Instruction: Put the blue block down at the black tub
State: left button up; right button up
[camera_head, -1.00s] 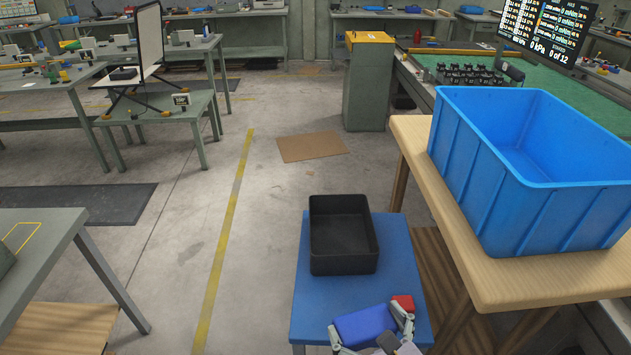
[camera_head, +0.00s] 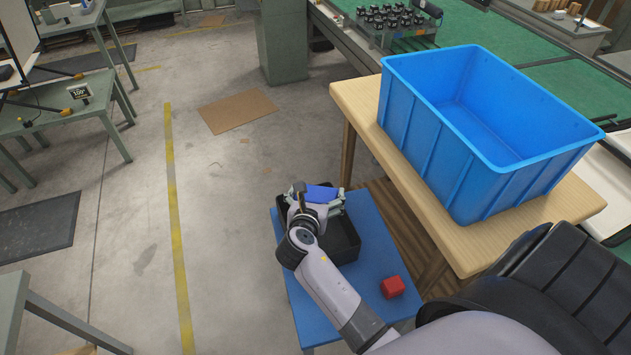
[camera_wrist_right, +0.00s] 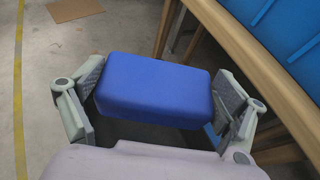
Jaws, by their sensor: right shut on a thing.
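My right gripper (camera_head: 316,202) is shut on the blue block (camera_head: 322,193). In the right wrist view the blue block (camera_wrist_right: 155,90) lies between the two grey fingers, gripped at its short ends. The black tub (camera_head: 345,243) stands on the blue table, and in the head view the gripper and block cover its far left part. The block appears to be over the tub; its exact height above it I cannot tell. Much of the tub's inside is hidden by my gripper and arm. My left gripper is not in view.
A red block (camera_head: 392,287) lies on the blue table (camera_head: 375,312), near the tub. A big blue bin (camera_head: 470,150) stands on a wooden table (camera_head: 355,100) to the right. A cardboard sheet (camera_head: 237,110) lies on the open floor to the left.

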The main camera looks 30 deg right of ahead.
jog(key=shift+r, duration=0.2)
jog(key=shift+s+d, duration=0.1)
jog(key=shift+f, duration=0.1)
jog(key=shift+w, duration=0.25)
jog(key=shift+p, duration=0.65)
pick_arm(q)
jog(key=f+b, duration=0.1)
jog(key=b, duration=0.1)
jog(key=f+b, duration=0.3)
jog(key=b, duration=0.1)
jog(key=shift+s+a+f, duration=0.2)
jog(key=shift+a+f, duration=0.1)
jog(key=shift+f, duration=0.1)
pick_arm(e)
notch_tip(320, 180, down, 10)
jog(key=shift+f, duration=0.1)
jog(key=shift+s, duration=0.1)
jog(key=o, duration=0.8)
jog(key=shift+c, duration=0.2)
